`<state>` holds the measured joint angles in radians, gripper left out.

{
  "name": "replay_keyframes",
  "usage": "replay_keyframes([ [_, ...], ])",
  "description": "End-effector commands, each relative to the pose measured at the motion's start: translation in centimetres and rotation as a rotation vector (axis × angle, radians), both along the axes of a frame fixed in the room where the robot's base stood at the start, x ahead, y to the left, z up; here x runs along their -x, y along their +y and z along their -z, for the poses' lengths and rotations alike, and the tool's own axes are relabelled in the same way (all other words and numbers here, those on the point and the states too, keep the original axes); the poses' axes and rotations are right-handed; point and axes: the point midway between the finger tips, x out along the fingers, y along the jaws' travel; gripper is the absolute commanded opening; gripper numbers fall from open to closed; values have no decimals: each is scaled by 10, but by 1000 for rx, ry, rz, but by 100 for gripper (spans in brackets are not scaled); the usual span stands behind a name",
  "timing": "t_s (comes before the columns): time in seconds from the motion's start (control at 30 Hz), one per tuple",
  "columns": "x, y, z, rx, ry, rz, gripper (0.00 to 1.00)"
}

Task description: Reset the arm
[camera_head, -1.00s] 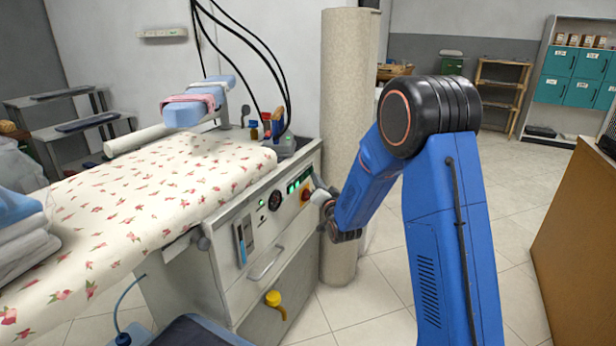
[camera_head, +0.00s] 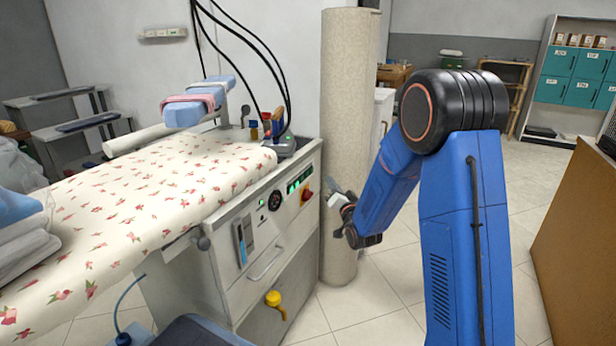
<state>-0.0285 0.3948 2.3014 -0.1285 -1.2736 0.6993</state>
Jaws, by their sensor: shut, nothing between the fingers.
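My blue arm (camera_head: 466,240) with its black elbow joint stands at the right of the middle. Its forearm slopes down and left. My gripper (camera_head: 333,196) is at the end of the forearm, small in the view, in front of the beige column and just right of the control panel (camera_head: 290,193). It is shut with nothing in it and appears apart from the red knob (camera_head: 306,195) on the panel. The far side of the gripper is hidden.
The ironing table (camera_head: 140,190) with a floral cover fills the left. The beige column (camera_head: 345,110) stands behind my gripper. A yellow handle (camera_head: 275,299) sticks out of the cabinet front. A brown counter (camera_head: 580,250) is at the right. The floor (camera_head: 385,300) between is clear.

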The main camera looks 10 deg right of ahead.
Motion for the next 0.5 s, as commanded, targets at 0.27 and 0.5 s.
replay_keyframes([
  [0.27,1,0,-1,1,1,0,0],
  [0.5,14,-5,-18,60,73,22,0],
])
